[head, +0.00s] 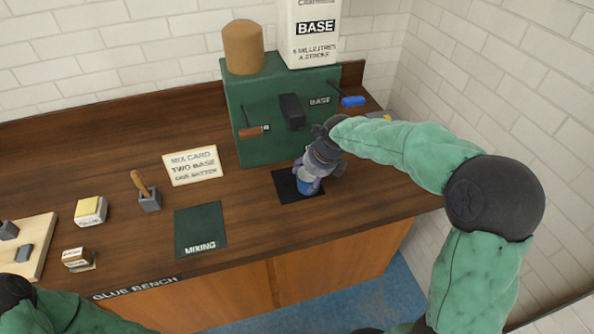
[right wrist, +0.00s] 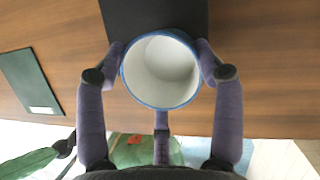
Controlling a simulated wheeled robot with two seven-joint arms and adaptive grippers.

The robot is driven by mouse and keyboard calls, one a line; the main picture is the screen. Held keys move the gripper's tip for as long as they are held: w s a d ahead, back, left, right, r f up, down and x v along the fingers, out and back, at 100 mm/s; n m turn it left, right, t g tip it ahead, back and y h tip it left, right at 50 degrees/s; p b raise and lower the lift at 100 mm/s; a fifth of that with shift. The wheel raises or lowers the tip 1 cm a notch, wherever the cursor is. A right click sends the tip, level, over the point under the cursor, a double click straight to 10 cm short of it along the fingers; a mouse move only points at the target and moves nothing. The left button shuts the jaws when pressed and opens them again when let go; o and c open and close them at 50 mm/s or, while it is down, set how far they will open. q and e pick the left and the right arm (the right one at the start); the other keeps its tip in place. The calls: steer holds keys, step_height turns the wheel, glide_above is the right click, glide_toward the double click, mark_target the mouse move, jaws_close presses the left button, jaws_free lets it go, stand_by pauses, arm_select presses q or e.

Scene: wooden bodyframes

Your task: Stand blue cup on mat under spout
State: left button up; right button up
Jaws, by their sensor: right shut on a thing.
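The blue cup (head: 307,184) is at the black mat (head: 284,183) in front of the green dispenser. My right gripper (head: 309,174) is shut on the cup and partly hides it. In the right wrist view the cup (right wrist: 160,70) is empty, white inside with a blue rim, between the purple fingers (right wrist: 161,75). The mat (right wrist: 155,15) shows just beyond it there. I cannot tell whether the cup's base touches the mat. The dark spout (head: 291,112) sticks out of the dispenser above the mat's back side. My left gripper is out of view.
The green dispenser (head: 250,140) has a brown-handled lever (head: 252,131) and a blue-handled lever (head: 352,101). A green mixing mat (head: 201,230), a card (head: 192,165) and a wooden-handled tool (head: 147,192) lie left. The bench's front edge is close to the black mat.

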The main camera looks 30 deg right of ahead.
steer(key=shift+w+a, duration=0.15)
steer(key=shift+w, duration=0.5)
steer(key=shift+w+a, duration=0.15)
steer(key=shift+w, duration=0.5)
steer(key=w, duration=0.1)
steer(key=w+b, duration=0.1)
steer(key=f, duration=0.1)
steer(key=shift+w+a, duration=0.25)
steer(key=shift+w, duration=0.15)
steer(key=shift+f+b, duration=0.3)
steer(key=shift+b, duration=0.15)
steer(key=shift+s+r, duration=0.1)
steer(key=o, duration=1.4)
steer(key=p+v, duration=0.4)
steer(key=v, duration=0.8)
